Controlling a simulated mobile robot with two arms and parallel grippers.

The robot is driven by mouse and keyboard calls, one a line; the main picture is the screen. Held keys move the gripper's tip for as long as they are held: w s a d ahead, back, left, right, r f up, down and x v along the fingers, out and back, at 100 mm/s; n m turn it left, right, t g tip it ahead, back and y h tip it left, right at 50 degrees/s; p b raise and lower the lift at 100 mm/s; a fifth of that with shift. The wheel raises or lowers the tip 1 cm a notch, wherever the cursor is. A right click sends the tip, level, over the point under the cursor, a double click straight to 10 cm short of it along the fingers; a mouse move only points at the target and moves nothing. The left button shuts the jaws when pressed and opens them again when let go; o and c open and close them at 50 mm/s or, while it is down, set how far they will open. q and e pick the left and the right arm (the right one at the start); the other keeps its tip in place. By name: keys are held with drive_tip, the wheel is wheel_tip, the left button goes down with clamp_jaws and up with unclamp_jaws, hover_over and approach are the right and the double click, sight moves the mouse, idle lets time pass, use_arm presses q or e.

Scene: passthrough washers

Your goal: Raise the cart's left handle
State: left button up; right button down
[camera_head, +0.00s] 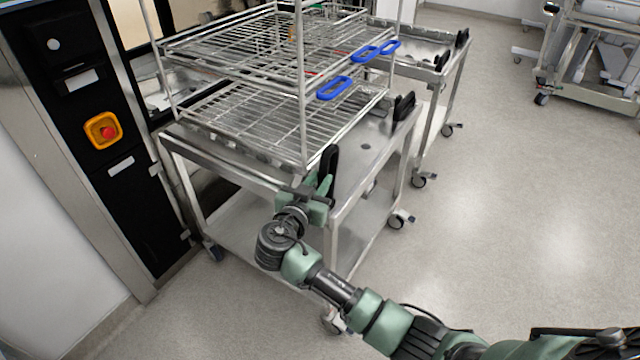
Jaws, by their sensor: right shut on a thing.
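The near steel cart (365,165) stands against the dark washer opening and carries a wire rack (235,125). Its left handle (328,162) is a black upright grip at the near corner of the cart's right-hand edge. My right gripper (319,192) is at this handle, shut on its lower part. The fingers partly hide the handle's base. The other black handle (404,106) stands farther back on the same edge, clear of the gripper. My left gripper is not in view.
A second steel cart (440,75) stands just behind the first. Blue clips (334,88) stick out from the rack. A black panel with a red emergency button (107,131) is on the left. Another wheeled cart (600,65) is at the top right. The floor on the right is open.

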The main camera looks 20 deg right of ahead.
drive_tip(key=shift+f, duration=0.1)
drive_tip(key=c, duration=1.3)
unclamp_jaws()
drive_tip(key=b+v, duration=0.1)
drive_tip(key=v, duration=0.7)
drive_tip(key=shift+d, duration=0.1)
